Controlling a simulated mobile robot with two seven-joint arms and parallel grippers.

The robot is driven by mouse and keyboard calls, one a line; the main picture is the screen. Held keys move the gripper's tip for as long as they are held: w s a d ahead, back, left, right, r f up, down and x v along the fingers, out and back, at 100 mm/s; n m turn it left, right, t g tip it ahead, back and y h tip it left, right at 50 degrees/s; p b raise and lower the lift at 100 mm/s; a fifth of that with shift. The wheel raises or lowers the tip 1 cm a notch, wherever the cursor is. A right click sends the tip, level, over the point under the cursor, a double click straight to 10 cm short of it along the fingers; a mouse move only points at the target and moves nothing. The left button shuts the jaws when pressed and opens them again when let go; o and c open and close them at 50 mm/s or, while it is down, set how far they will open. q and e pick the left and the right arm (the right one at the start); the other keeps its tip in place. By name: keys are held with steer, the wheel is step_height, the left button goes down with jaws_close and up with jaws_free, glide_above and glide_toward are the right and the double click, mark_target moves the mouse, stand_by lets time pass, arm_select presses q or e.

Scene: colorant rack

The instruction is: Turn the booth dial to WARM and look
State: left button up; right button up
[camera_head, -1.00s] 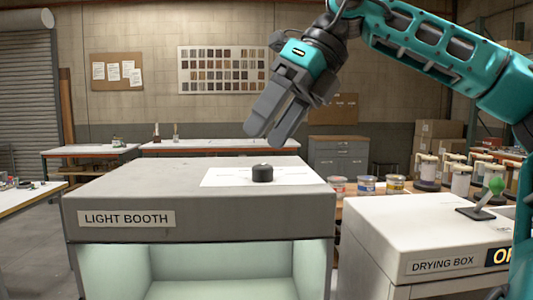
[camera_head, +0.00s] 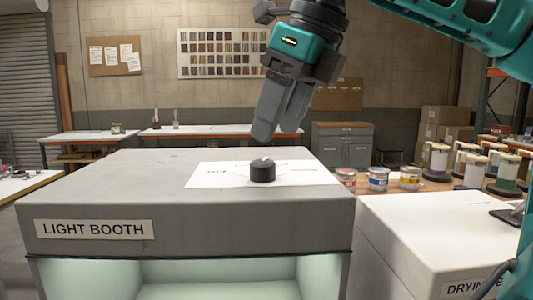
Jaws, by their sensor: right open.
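The black booth dial (camera_head: 263,172) sits on a white label plate (camera_head: 215,176) on top of the grey light booth (camera_head: 120,190). A pale mark shows on the dial's top, but the printing on the plate is too small to read. My right gripper (camera_head: 276,132) hangs above the dial, fingers pointing down and slightly tilted. It is open, empty and apart from the dial. The booth's opening below glows a pale greenish white. My left gripper is not in view.
The white drying box (camera_head: 430,225) stands to the right of the booth. Several cans (camera_head: 378,178) and jars (camera_head: 473,170) stand on the wooden bench behind it. The booth top left of the dial is clear. Work tables and a grey cabinet (camera_head: 342,146) stand farther back.

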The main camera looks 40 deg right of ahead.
mark_target(263, 161)
steer(key=x, duration=0.6)
steer(key=shift+c, duration=0.2)
steer(key=shift+r, duration=0.1)
steer(key=c, duration=1)
steer(key=shift+m, duration=0.4)
steer(key=m+h+b, duration=0.1)
steer(key=m+b, duration=0.1)
steer(key=m, duration=0.1)
steer(key=shift+a, duration=0.1)
steer(key=shift+a+m+h+b, duration=0.1)
steer(key=shift+m+h+b, duration=0.85)
steer(key=shift+m, duration=1.15)
